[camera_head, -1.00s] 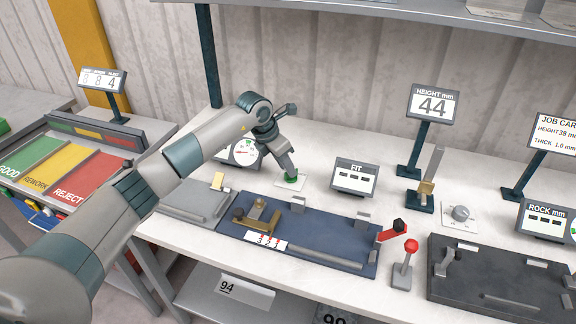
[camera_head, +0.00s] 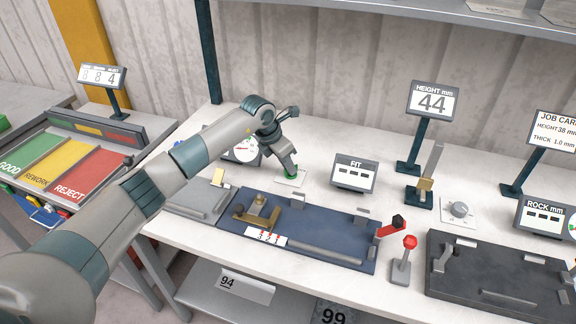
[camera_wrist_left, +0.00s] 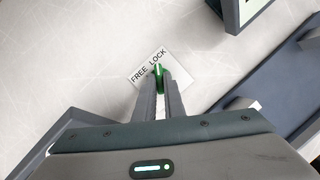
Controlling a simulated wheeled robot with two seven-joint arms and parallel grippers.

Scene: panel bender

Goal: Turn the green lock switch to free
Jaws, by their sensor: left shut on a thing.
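The green lock switch (camera_head: 290,176) stands on a small white plate on the bench, behind the blue fixture. In the left wrist view the green switch (camera_wrist_left: 158,72) shows between my fingertips, and its plate (camera_wrist_left: 143,68) reads FREE on the left and LOCK on the right. My left gripper (camera_head: 289,168) points down onto the switch and is shut on it; the fingers (camera_wrist_left: 160,80) hide part of it. The switch's exact angle is hard to tell. My right gripper is not in view.
The blue fixture (camera_head: 330,225) lies in front. A red-knobbed lever (camera_head: 404,260) and the height display (camera_head: 433,101) are further right.

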